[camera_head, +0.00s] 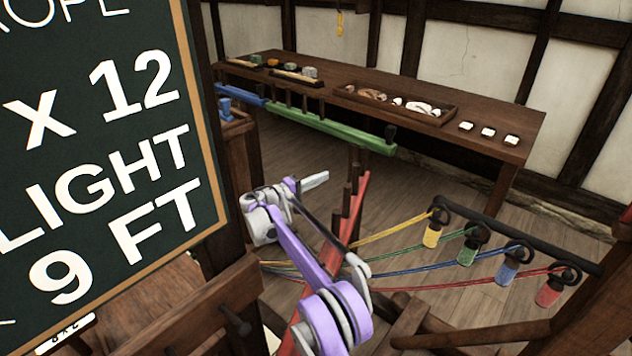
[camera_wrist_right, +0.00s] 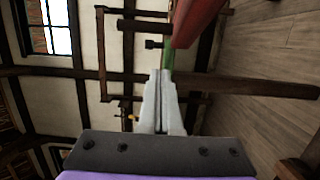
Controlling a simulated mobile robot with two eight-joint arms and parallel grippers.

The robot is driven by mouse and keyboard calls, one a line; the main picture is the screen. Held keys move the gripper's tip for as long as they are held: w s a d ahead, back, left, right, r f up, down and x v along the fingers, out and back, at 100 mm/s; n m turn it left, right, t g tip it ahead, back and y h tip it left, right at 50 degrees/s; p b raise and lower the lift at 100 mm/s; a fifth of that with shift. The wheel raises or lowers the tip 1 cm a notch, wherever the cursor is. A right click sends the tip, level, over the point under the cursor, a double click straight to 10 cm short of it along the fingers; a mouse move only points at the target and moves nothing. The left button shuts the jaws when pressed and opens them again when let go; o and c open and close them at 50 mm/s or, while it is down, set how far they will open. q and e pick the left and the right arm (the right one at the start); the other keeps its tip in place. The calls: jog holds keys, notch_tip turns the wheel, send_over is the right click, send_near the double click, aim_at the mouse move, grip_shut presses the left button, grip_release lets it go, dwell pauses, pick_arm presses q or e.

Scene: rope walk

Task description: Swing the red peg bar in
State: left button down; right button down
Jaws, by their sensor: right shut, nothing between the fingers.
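The red peg bar (camera_head: 357,199) runs from the middle of the head view down toward the bottom left, with dark pegs standing on it. My right arm hides part of it. Its red end (camera_wrist_right: 198,18) shows at the top of the right wrist view, just right of the fingertips' line. My right gripper (camera_head: 326,176) is shut and empty, its pale fingers pointing right, a little left of the bar's far end. The fingers (camera_wrist_right: 161,76) also show shut in the wrist view. I cannot tell whether they touch the bar. My left gripper is not in view.
A green peg bar (camera_head: 330,123) and a blue one (camera_head: 240,95) lie along the bench (camera_head: 480,100). Coloured strands stretch right to yellow, green, blue and red bobbins (camera_head: 508,270) on a dark rail. A chalkboard (camera_head: 110,150) blocks the left. Floor shows beyond the bar.

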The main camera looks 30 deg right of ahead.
aim_at(369, 176)
jog(key=s+d+b, duration=0.1)
jog(key=s+d, duration=0.1)
jog(key=d, duration=0.7)
jog(key=shift+d, duration=0.1)
jog(key=s+d+m+g, duration=0.3)
jog(key=s+d+g, duration=0.1)
jog(key=s+g, duration=0.1)
jog(key=shift+s, duration=0.15)
jog(key=shift+a, duration=0.1)
